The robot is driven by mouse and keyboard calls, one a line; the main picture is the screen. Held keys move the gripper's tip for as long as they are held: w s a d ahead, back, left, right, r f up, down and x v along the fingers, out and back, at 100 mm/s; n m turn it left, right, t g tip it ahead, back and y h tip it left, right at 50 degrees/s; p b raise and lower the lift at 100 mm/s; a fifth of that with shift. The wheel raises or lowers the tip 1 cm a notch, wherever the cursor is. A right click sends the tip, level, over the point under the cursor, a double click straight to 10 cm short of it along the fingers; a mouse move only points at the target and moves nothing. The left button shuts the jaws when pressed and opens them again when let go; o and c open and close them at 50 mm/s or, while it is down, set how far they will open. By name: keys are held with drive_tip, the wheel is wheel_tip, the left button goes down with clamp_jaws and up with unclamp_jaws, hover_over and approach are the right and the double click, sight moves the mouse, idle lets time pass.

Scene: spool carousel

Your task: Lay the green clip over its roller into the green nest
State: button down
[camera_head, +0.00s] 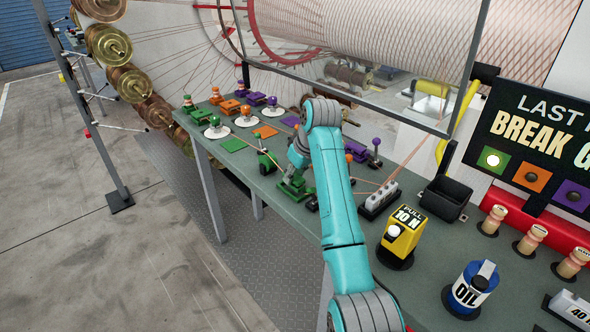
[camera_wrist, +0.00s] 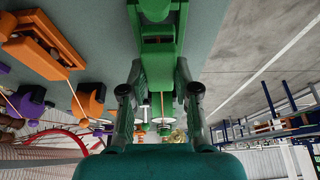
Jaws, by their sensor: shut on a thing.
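My gripper (camera_head: 298,158) reaches down over the bench, its fingers closed on a green part (camera_wrist: 160,48) that I take to be the green clip. In the wrist view my gripper (camera_wrist: 160,72) has a finger on either side of it. In the head view a green fixture (camera_head: 292,189) is right below my gripper; I cannot tell clip from nest there. A green post with a round knob (camera_head: 263,160) stands to its left. I cannot make out the roller.
Orange (camera_head: 265,131) and purple (camera_head: 290,122) squares lie on the bench. A black bin (camera_head: 446,198), a yellow pull gauge (camera_head: 400,240) and an oil can (camera_head: 470,288) occupy the right side. Thin strands cross the bench.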

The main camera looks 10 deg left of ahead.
drive_tip(key=shift+f, duration=0.25)
idle(0.3)
drive_tip(key=shift+f, duration=0.75)
drive_tip(key=c, duration=0.8)
unclamp_jaws()
drive_tip(key=shift+o, duration=0.2)
drive_tip(key=v, duration=0.7)
drive_tip(key=shift+r, duration=0.2)
drive_tip(key=shift+s, duration=0.15)
